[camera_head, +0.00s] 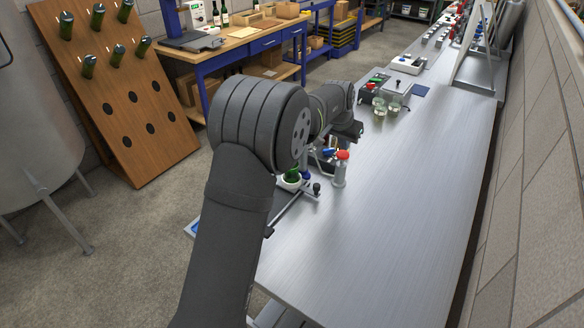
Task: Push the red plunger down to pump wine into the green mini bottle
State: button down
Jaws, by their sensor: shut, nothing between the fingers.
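The red plunger (343,155) tops a pale upright cylinder (339,173) near the left edge of the long metal bench. The green mini bottle (292,175) stands left of it on a small pale stand, partly hidden behind my arm. My gripper (347,131) shows as a small dark shape at the end of my arm, above and just behind the red plunger in the picture. It is shut and holds nothing. Its fingertips are not clear, and I cannot tell whether it touches the plunger.
A black-knobbed lever (316,188) stands beside the bottle. Glass jars (386,106) and a control box (374,86) sit farther back. The bench (400,210) is clear on the right and in front. A bottle rack (120,95) and blue workbench (262,45) stand left.

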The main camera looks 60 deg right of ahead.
aim_at(343, 153)
jog(key=shift+f, duration=0.1)
jog(key=shift+f, duration=1.65)
jog(key=shift+r, duration=1.75)
jog(key=shift+f, duration=0.4)
jog(key=shift+f, duration=1.3)
jog(key=shift+r, duration=1.7)
